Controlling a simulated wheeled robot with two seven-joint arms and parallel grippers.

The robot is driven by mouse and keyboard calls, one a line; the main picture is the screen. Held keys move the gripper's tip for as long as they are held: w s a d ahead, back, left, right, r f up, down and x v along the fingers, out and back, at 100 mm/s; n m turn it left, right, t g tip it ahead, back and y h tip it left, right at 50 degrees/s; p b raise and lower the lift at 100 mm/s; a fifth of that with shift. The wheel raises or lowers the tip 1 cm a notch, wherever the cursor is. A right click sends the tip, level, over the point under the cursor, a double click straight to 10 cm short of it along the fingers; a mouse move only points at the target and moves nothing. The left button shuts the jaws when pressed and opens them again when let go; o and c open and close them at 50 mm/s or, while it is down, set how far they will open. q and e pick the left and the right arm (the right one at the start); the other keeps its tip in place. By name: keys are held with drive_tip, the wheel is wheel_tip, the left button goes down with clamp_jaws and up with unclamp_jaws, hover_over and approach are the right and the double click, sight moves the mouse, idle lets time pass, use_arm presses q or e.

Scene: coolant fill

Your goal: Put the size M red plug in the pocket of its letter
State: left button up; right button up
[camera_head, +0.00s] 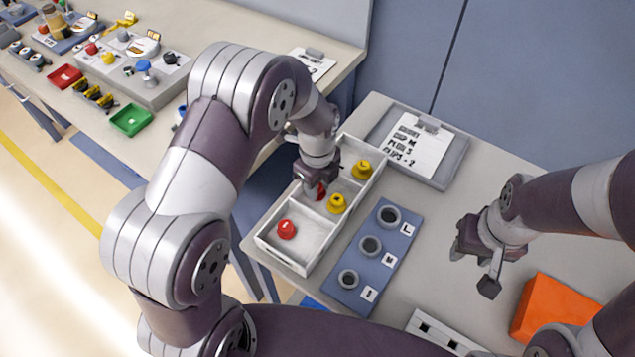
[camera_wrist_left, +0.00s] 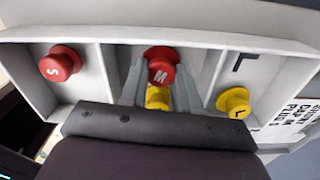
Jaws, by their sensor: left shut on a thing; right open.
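The red plug marked M (camera_wrist_left: 160,66) is between the fingers of my left gripper (camera_wrist_left: 160,88), which is shut on it. In the head view the left gripper (camera_head: 316,188) is at the middle compartment of the white tray (camera_head: 312,262), and the red plug (camera_head: 321,192) is partly hidden by it. I cannot tell whether the plug is lifted off the tray floor. The blue plate (camera_head: 345,300) has three round pockets, with the M pocket (camera_head: 370,245) in the middle between L and S. My right gripper (camera_head: 473,269) is open and empty over the table.
A yellow plug (camera_head: 337,204) sits in the middle compartment close to the held plug. A red S plug (camera_head: 287,229) and a yellow L plug (camera_head: 363,170) lie in the outer compartments. A clipboard (camera_head: 418,145) is behind the plate; an orange box (camera_head: 555,308) is at right.

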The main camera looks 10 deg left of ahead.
use_arm(q)
drive_tip(key=shift+f, duration=0.15)
drive_tip(key=o, duration=1.1)
drive_tip(key=shift+c, duration=0.2)
wheel_tip(320, 180, up, 12)
drive_tip(key=s+a+f+n, duration=0.1)
drive_tip(key=s+a+n, duration=0.2)
drive_tip(key=s+n, duration=0.4)
drive_tip(key=s+a+f+n+t, duration=0.1)
drive_tip(key=s+a+n, duration=0.2)
drive_tip(key=n, duration=1.3)
drive_tip(key=s, duration=0.3)
drive_tip(key=shift+s, duration=0.35)
